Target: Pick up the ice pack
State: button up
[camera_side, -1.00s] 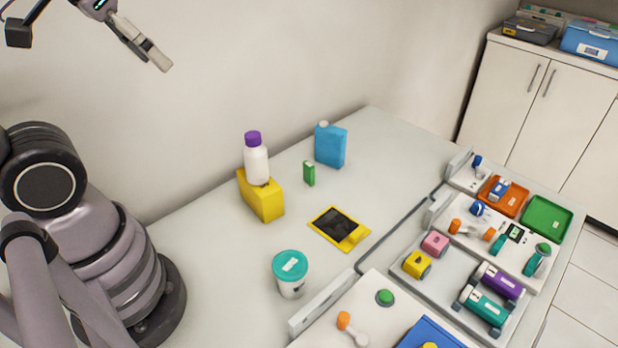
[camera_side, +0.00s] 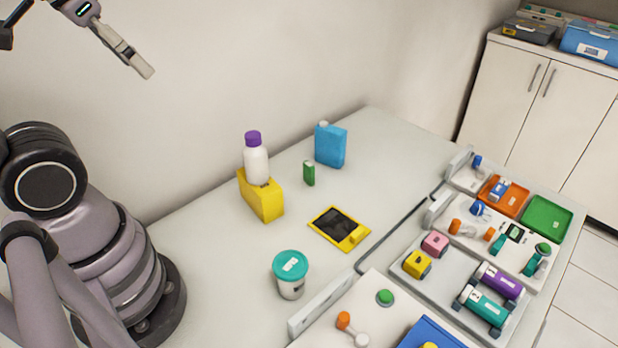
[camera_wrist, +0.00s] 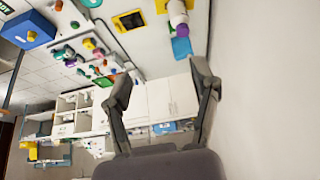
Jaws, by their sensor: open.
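The likely ice pack is a flat blue block with a small pale cap (camera_side: 330,146), standing upright near the wall at the back of the table. It also appears as a blue shape in the wrist view (camera_wrist: 181,48), beyond the purple bottle cap. My gripper (camera_side: 147,72) is high at the upper left in the side view, well above the table and far from the blue block. In the wrist view my gripper (camera_wrist: 163,85) has its two fingers spread wide with nothing between them.
A white bottle with purple cap (camera_side: 256,165) stands on a yellow box (camera_side: 262,199), left of the blue block. A small green item (camera_side: 309,173), a yellow-framed black device (camera_side: 338,229) and a teal-lidded jar (camera_side: 290,275) are nearby. Filled trays (camera_side: 400,283) occupy the right.

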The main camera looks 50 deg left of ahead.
jog(key=o, duration=0.6)
jog(key=shift+o, duration=0.2)
jog(key=n+t+y, duration=0.3)
jog(key=t, duration=0.4)
send_over(327, 135)
jog(key=s, duration=0.3)
notch_tip(327, 135, down, 25)
jog(key=f, duration=0.6)
jog(key=shift+w+d+f, duration=0.1)
jog(key=shift+w+d, duration=0.05)
jog(key=shift+d, duration=0.25)
jog(key=shift+f+x, duration=0.2)
jog(key=shift+x, duration=2.45)
